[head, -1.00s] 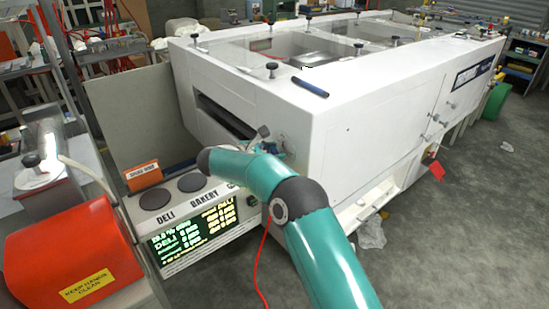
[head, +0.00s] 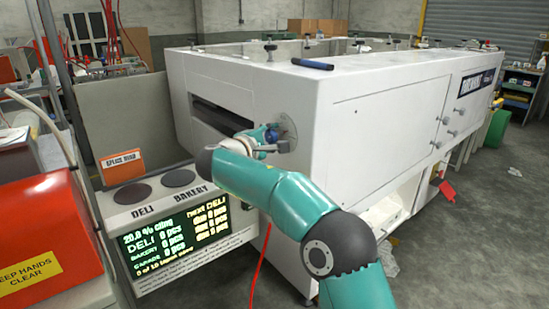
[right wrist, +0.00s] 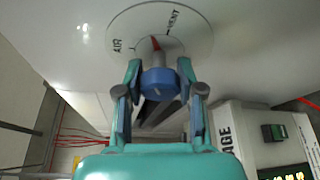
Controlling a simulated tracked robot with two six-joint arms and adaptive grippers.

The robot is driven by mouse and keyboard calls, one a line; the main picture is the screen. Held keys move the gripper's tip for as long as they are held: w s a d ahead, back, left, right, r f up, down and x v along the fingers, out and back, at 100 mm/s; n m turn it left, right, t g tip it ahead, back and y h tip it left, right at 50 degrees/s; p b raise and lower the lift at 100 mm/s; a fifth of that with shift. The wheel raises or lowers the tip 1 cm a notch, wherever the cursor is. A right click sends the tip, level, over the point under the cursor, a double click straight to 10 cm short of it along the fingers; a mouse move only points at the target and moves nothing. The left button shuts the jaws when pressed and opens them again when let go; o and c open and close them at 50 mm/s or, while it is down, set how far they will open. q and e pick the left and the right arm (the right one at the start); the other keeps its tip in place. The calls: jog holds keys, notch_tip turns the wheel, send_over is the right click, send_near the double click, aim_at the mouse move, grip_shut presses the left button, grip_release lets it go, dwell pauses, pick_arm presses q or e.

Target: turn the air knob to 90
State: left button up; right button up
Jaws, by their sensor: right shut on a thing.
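The air knob (right wrist: 158,84) is blue with a red pointer, on a round pale dial (right wrist: 128,22) on the white machine's end face. The dial bears the word AIR at left and another word at upper right. The pointer leans slightly left of straight up in the right wrist view. My right gripper (right wrist: 159,72) has its two fingers on either side of the knob, shut on it. In the head view my right gripper (head: 276,140) reaches the dial (head: 288,128), and the wrist partly covers the knob. My left gripper is not in view.
The white machine (head: 390,115) fills the middle. A scale unit with a lit screen (head: 175,240) and dark round pads stands below my arm. An orange-red box (head: 45,240) marked KEEP HANDS CLEAR is at left. A red cable (head: 260,268) hangs below the arm.

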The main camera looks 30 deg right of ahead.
jog(key=m+b, duration=0.1)
jog(key=b, duration=0.2)
jog(key=f+m+h+b, duration=0.1)
jog(key=m+b, duration=0.1)
jog(key=b, duration=0.1)
jog(key=shift+a+f+m+t, duration=0.15)
jog(key=shift+m+t, duration=0.15)
jog(key=shift+t, duration=0.1)
jog(key=shift+r+m+h+b, duration=0.2)
jog(key=shift+m+h+b, duration=0.3)
jog(key=shift+m+b, duration=0.6)
jog(key=o, duration=1.2)
jog(key=shift+r, duration=0.2)
jog(key=shift+c, duration=0.2)
jog(key=shift+a, duration=0.1)
jog(key=v, duration=1.1)
jog(key=shift+s+a, duration=0.25)
jog(key=shift+a, duration=0.05)
jog(key=shift+f, duration=0.15)
